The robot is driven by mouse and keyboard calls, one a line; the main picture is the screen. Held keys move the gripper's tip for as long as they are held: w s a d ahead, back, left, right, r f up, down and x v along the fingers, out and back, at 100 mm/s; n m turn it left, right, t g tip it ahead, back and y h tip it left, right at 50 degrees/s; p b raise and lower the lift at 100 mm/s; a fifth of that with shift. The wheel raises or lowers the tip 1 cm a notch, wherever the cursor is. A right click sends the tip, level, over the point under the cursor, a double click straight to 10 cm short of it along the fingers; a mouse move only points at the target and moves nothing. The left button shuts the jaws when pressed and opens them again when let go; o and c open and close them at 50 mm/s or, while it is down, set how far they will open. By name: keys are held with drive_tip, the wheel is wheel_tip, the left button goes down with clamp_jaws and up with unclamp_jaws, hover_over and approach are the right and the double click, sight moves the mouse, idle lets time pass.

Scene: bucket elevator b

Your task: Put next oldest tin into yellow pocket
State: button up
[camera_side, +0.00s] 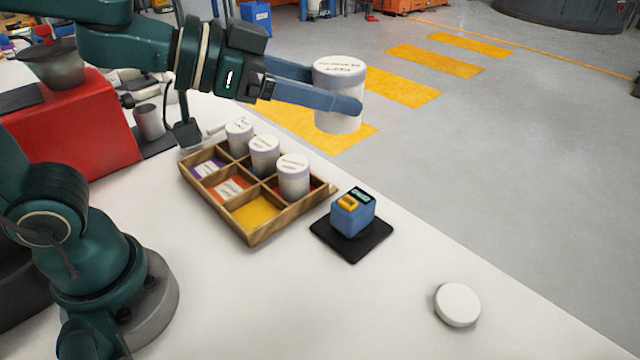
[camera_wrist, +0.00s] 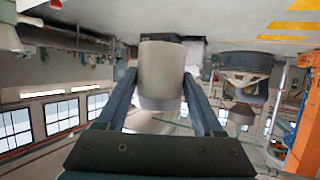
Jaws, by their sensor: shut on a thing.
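My gripper (camera_side: 325,95) is shut on a white tin (camera_side: 338,112) with dark writing on its top, held upright in the air above and behind the wooden tray. The held tin also shows between the fingers in the wrist view (camera_wrist: 161,75). The wooden tray (camera_side: 262,236) has two rows of pockets. Its yellow pocket (camera_side: 255,212) is at the front right corner and is empty. Three white tins with written tops stand in the back row: a left tin (camera_side: 239,138), a middle tin (camera_side: 264,155) and a right tin (camera_side: 293,178). The writing is too small to read.
A blue device (camera_side: 352,218) with a small display stands on a black mat (camera_side: 352,248) right of the tray. A white round lid (camera_side: 457,305) lies at the front right. A red machine (camera_side: 75,130) and a metal cup (camera_side: 149,122) are at the left.

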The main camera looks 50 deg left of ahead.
drive_tip(key=shift+d+f, duration=0.2)
drive_tip(key=shift+d, duration=0.2)
drive_tip(key=shift+d, duration=0.1)
drive_tip(key=shift+d, duration=0.2)
drive_tip(key=shift+f+n+y, duration=0.15)
drive_tip(key=shift+n+y, duration=0.15)
drive_tip(key=shift+s+f, duration=0.15)
drive_tip(key=shift+f, duration=0.1)
